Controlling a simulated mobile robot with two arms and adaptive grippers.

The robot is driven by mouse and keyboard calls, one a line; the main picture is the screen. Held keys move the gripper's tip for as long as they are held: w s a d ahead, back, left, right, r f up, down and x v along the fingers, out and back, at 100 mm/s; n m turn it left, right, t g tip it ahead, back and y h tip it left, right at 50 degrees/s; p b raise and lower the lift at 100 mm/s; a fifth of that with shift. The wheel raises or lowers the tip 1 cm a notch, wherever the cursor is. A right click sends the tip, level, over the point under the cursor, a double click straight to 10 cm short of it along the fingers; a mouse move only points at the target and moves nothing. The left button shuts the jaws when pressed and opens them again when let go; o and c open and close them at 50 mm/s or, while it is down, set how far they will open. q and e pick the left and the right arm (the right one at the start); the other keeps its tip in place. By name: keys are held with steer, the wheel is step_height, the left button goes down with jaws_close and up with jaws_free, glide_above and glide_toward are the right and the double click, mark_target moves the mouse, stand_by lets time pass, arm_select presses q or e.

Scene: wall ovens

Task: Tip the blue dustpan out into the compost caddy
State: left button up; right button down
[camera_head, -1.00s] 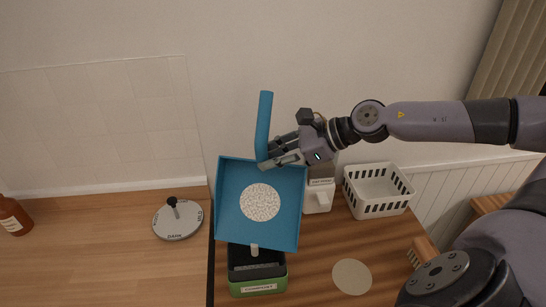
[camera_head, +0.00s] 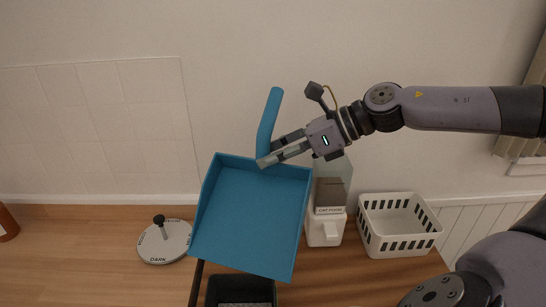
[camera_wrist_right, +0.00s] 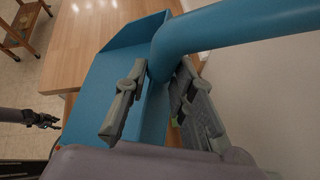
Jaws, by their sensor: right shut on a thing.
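The blue dustpan (camera_head: 250,215) hangs tilted in the air, its open edge toward the bottom of the head view. Its pan is bare. My right gripper (camera_head: 265,160) is shut on the dustpan's handle near the pan; the handle also shows between the fingers in the right wrist view (camera_wrist_right: 165,60). The dark compost caddy (camera_head: 240,290) stands below the pan's lower edge, partly cut off by the frame. Some pale bits show inside it at the bottom edge. My left gripper is not clearly seen in the head view.
A white basket (camera_head: 398,226) and a cat food dispenser (camera_head: 326,222) stand right of the dustpan. A round dial marked DARK (camera_head: 165,243) lies to the left. A brown bottle (camera_head: 7,224) is at the far left. The wall is close behind.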

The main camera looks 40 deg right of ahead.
steer(key=shift+w+d+f+m+g+y+p, duration=0.3)
steer(key=shift+w+d+f+m+y+p, duration=0.4)
steer(key=shift+d+f+m+y+p, duration=0.2)
arm_select(q)
steer(key=shift+a+r+p, duration=0.3)
steer(key=shift+a+r, duration=0.05)
steer(key=shift+r, duration=0.3)
steer(key=shift+a+r+p, duration=0.25)
steer(key=shift+a+r, duration=0.15)
steer(key=shift+r, duration=0.25)
steer(key=shift+a+r+p, duration=0.3)
steer(key=shift+a+r, duration=0.05)
steer(key=shift+r, duration=0.3)
arm_select(e)
steer(key=shift+w+d+f+m+g+y, duration=0.15)
steer(key=shift+w+d+f+m+y, duration=0.15)
steer(key=shift+d+f, duration=0.25)
steer(key=shift+w+d+f+m+g+y, duration=0.15)
steer(key=shift+w+d+f+m+y, duration=0.15)
steer(key=shift+d+f, duration=0.25)
arm_select(q)
steer(key=shift+s, duration=0.15)
arm_select(e)
steer(key=shift+s, duration=0.1)
